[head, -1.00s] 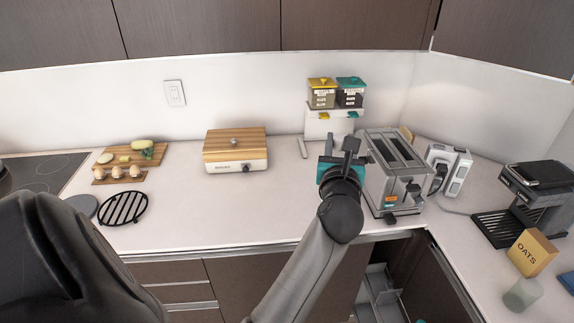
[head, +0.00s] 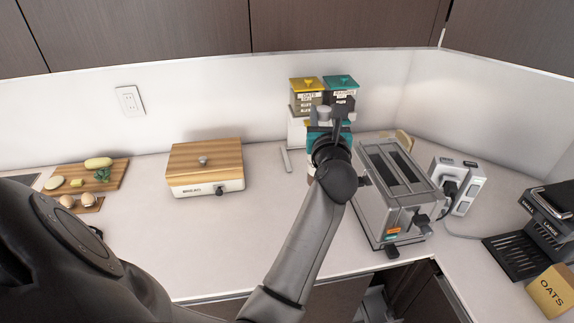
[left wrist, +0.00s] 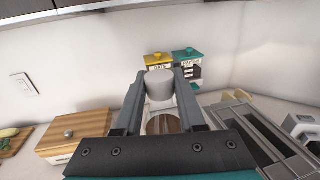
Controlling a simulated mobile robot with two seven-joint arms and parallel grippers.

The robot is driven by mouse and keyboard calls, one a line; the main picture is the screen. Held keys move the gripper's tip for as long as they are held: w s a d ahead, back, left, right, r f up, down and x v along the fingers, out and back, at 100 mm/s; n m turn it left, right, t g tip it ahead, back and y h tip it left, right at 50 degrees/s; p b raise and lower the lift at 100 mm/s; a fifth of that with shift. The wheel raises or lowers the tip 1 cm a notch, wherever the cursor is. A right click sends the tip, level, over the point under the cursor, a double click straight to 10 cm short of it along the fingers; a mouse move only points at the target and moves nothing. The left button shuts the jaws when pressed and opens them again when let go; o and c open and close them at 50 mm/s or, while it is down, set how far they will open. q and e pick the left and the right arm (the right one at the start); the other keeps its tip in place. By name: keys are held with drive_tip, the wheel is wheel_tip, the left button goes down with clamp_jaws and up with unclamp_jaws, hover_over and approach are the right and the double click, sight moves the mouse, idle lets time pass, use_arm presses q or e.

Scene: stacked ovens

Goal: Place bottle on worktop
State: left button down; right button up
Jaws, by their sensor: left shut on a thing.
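My left gripper (head: 334,118) is above the back part of the worktop (head: 150,240), left of the toaster. It is shut on the bottle (left wrist: 158,84), whose pale grey top shows between the two fingers in the left wrist view. The lower part of the bottle is mostly hidden by the gripper. I cannot tell whether its base touches the worktop. My right gripper is not in view.
A steel toaster (head: 397,205) stands close to the right of the gripper. Lidded canisters (head: 306,96) on a stand are behind it. A wood-topped box (head: 205,165) is to the left. The front middle of the worktop is clear.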

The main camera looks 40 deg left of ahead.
use_arm(q)
wheel_tip(320, 180, down, 14)
drive_tip(key=b, duration=0.5)
drive_tip(key=shift+s+d, duration=0.1)
drive_tip(key=shift+f+b, duration=1)
drive_tip(key=shift+f, duration=1.3)
drive_tip(key=shift+f, duration=0.2)
drive_tip(key=c, duration=0.5)
unclamp_jaws()
